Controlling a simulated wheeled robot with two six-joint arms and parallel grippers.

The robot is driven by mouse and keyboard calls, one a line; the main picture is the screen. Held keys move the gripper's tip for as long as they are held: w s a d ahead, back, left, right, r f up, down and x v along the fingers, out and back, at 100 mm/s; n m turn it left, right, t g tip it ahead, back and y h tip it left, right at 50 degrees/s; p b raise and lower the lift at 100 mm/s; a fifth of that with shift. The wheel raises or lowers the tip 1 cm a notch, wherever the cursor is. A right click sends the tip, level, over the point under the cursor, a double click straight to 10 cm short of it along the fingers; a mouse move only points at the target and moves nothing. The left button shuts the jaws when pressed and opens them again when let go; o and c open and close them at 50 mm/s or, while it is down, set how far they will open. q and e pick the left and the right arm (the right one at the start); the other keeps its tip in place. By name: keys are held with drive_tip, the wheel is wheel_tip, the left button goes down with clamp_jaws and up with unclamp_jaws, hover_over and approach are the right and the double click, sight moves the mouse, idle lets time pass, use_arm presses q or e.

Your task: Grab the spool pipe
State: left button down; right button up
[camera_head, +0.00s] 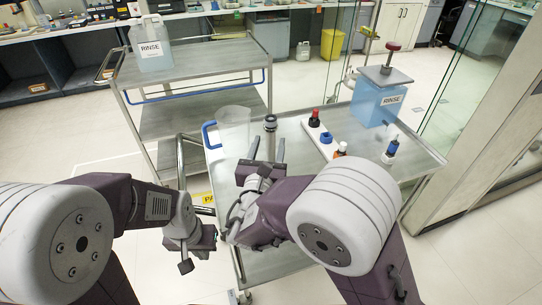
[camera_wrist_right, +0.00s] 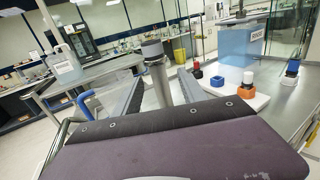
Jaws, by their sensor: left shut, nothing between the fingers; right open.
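The spool pipe (camera_head: 270,128) appears to be the upright metal tube with a darker flanged top, standing on the near steel cart. In the right wrist view the pipe (camera_wrist_right: 158,80) rises between the two fingers, and its base is hidden behind the gripper body. My right gripper (camera_head: 267,152) is open, its fingers pointing at the pipe with one on each side. I see no finger closed on it. My left gripper (camera_head: 206,208) is shut and empty, low at the cart's left side, away from the pipe.
A clear beaker (camera_head: 234,127) with a blue handle stands just left of the pipe. A white rack (camera_head: 332,140) with capped bottles and a blue RINSE container (camera_head: 376,102) stand to the right. Another steel cart (camera_head: 205,68) with a RINSE jug (camera_head: 151,50) is behind.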

sight(270, 137)
drive_tip(key=w, duration=0.5)
drive_tip(key=shift+d+f, duration=0.1)
drive_tip(key=shift+d, duration=0.15)
drive_tip(key=shift+s, duration=0.1)
drive_tip(key=c, duration=0.3)
clamp_jaws()
idle(0.7)
